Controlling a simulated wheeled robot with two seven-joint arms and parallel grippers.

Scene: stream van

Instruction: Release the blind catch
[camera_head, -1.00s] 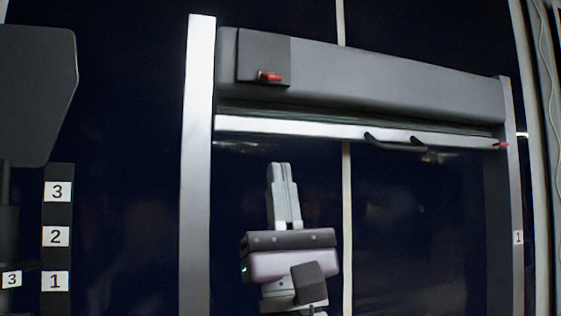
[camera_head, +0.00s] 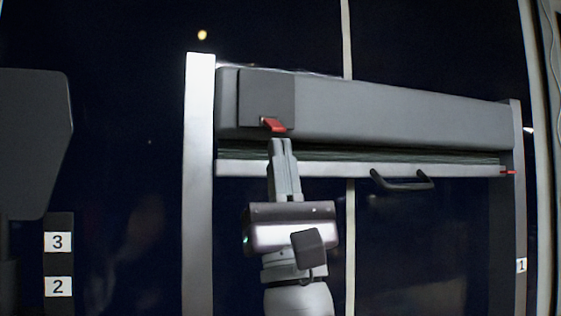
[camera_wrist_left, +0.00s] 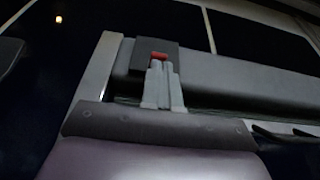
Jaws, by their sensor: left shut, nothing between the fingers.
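The blind catch is a small red lever (camera_head: 273,125) on a dark square plate (camera_head: 267,92) at the left end of the grey blind housing (camera_head: 400,110). The red lever also shows in the left wrist view (camera_wrist_left: 159,57), just past my fingertips. My left gripper (camera_head: 280,143) is shut and empty, pointing up, with its tips just below the lever in the head view. I cannot tell whether the tips touch it. My right gripper is not in view.
The blind's pale bottom bar (camera_head: 330,170) runs under the housing and carries a black handle (camera_head: 402,181). Pale upright rails stand left (camera_head: 198,180) and right (camera_head: 518,200). A dark panel (camera_head: 32,140) is at the far left, above number labels (camera_head: 58,242).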

